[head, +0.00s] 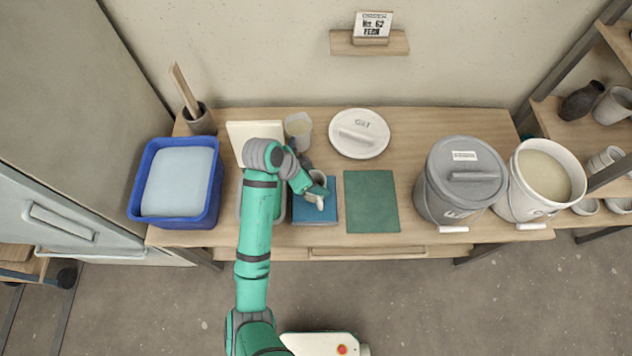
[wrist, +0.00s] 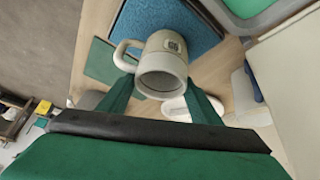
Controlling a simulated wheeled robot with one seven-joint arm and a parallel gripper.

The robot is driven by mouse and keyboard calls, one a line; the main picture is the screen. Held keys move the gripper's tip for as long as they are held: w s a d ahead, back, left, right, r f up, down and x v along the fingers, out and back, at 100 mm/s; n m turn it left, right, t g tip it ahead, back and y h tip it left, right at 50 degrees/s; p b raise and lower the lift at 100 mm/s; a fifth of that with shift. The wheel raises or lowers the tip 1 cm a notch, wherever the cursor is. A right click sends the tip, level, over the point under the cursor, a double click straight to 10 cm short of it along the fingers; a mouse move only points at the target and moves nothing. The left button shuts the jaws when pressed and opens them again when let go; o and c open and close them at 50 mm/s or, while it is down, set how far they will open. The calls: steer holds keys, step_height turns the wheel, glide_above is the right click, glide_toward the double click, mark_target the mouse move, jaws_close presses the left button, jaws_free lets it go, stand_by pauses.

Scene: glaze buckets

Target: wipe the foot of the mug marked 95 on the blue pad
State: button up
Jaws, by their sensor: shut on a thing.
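A pale mug (wrist: 164,68) with a loop handle sits between the two green fingers of my gripper (wrist: 163,100) in the wrist view. The gripper is shut on it. The pad also shows behind the mug in the wrist view (wrist: 150,22). I cannot tell whether the mug's foot touches the pad.
A green mat (head: 371,202) lies right of the pad. A grey lidded bucket (head: 460,180) and an open white bucket (head: 542,175) stand at the right. A blue tub (head: 210,210) is at the left. A round lid (head: 359,133) and a beaker (head: 298,130) are behind.

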steer(key=shift+w, duration=1.1)
steer(key=shift+s+r, duration=0.15)
steer(key=shift+s, duration=3.3)
steer(key=shift+w, duration=3.5)
steer(key=shift+s+f, duration=0.15)
steer(key=shift+s, duration=1.65)
steer(key=shift+s+f, duration=0.15)
steer(key=shift+s, duration=1.65)
steer(key=shift+r, duration=0.1)
step_height(320, 180, up, 7)
steer(key=shift+w, duration=0.1)
